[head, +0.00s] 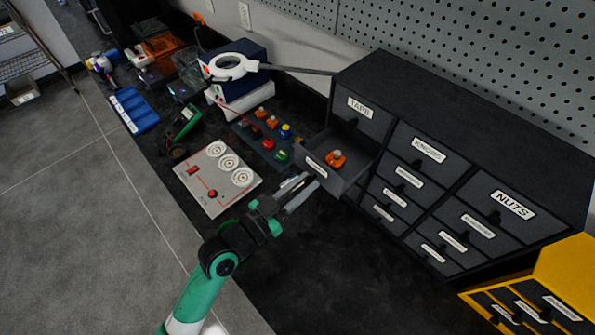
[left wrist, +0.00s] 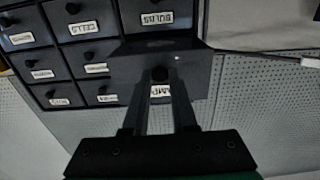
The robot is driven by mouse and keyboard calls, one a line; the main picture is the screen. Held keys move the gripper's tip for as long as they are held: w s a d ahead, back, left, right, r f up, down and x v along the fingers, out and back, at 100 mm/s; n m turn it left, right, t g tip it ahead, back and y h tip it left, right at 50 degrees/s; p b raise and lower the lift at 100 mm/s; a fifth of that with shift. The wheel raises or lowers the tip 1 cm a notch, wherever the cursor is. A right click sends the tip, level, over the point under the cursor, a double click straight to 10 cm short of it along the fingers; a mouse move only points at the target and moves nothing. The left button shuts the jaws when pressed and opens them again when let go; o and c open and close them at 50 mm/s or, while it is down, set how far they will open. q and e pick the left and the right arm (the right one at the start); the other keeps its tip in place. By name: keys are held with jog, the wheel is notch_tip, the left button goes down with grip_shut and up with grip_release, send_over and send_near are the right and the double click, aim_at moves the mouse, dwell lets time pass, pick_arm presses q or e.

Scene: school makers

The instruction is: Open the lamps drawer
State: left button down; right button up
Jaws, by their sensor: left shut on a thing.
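The black drawer cabinet (head: 440,80) stands at the right against the wall. One drawer (head: 352,178) on its left side, below a top-left drawer (head: 362,107), is pulled out and holds a small orange item (head: 335,158). My left gripper (head: 302,184) is at this drawer's front. In the left wrist view the gripper (left wrist: 160,80) is shut on the dark drawer knob (left wrist: 159,73). The fingers partly hide the drawer's label (left wrist: 161,90), of which only letters like "MP" show. My right gripper is not in view.
A white panel with round sockets (head: 216,178) lies left of the gripper. A dark board with coloured parts (head: 262,138) is behind it. A white magnifier lamp (head: 228,66) is farther back. A yellow cabinet (head: 565,270) is at the right. The dark bench in front of the cabinet is clear.

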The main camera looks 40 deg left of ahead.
pick_arm(q)
jog(key=shift+w, duration=0.1)
jog(key=c, duration=0.7)
grip_release()
jog(key=s, duration=0.4)
jog(key=s+a, duration=0.1)
jog(key=s, duration=0.2)
jog(key=s+b, duration=0.1)
jog(key=s, duration=0.3)
jog(key=shift+s+a, duration=0.2)
jog(key=shift+s, duration=0.1)
